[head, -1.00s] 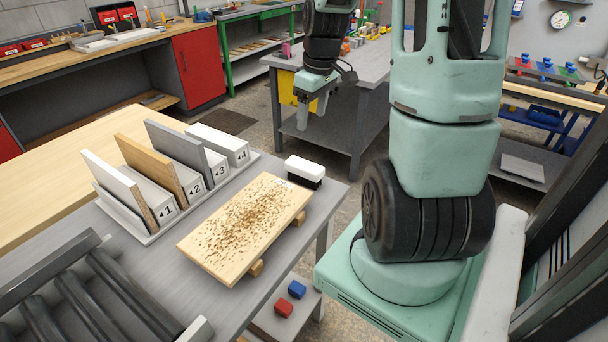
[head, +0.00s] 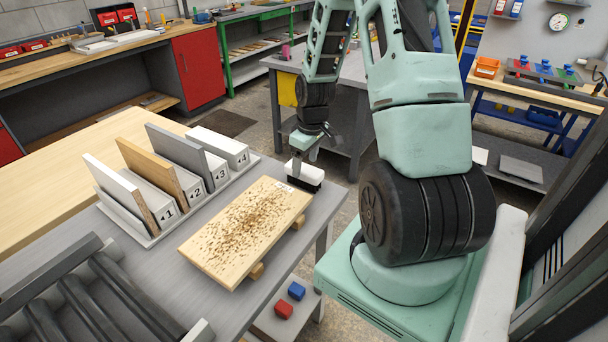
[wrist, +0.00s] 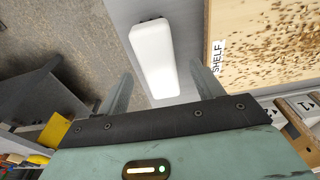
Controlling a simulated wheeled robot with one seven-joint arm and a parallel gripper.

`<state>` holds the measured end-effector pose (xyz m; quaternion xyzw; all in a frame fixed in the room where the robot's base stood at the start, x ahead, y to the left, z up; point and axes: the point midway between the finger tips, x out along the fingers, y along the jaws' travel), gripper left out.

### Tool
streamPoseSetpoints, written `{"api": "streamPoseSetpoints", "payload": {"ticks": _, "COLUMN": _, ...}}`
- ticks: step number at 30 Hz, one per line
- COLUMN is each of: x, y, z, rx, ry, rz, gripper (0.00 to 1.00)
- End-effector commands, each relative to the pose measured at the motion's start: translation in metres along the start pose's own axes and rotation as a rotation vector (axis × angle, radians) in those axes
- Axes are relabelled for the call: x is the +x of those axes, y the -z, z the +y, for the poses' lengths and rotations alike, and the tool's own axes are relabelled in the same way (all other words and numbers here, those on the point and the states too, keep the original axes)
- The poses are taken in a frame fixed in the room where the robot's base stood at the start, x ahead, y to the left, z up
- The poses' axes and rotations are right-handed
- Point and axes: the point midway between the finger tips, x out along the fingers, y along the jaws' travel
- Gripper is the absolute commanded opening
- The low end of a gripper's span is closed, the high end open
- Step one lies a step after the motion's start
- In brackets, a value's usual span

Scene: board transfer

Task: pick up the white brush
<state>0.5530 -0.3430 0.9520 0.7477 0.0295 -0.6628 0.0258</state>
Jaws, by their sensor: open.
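The white brush (head: 305,172) has a white top and dark bristles. It lies on the grey table beside the far right corner of the wooden board (head: 247,225). My gripper (head: 304,150) is above the brush in the head view, pointing down. In the wrist view the white brush (wrist: 155,57) lies ahead of and partly between the two open fingers of my gripper (wrist: 162,90). The jaws are empty. The wrist view does not show clearly how high the fingers are above the brush. The board carries brown specks, and a label reading SHELF shows on it.
A rack (head: 165,210) with numbered slots holds several upright panels left of the board. Black rollers (head: 80,290) are at the lower left. Red (head: 283,309) and blue (head: 297,290) blocks sit on a lower shelf. The table edge is close to the brush.

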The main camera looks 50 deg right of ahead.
Motion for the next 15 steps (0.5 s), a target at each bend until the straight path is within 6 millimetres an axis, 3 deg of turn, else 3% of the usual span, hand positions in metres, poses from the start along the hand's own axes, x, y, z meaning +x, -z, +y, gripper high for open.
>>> {"api": "streamPoseSetpoints", "payload": {"ticks": 6, "x": 0.025, "y": 0.002, "z": 0.001, "rx": 0.0, "ry": 0.002, "rz": -0.002, "gripper": 0.66}}
{"api": "streamPoseSetpoints", "payload": {"ticks": 15, "x": 0.031, "y": 0.002, "z": 0.001, "rx": 0.0, "ry": -0.001, "rz": 0.001, "gripper": 0.66}}
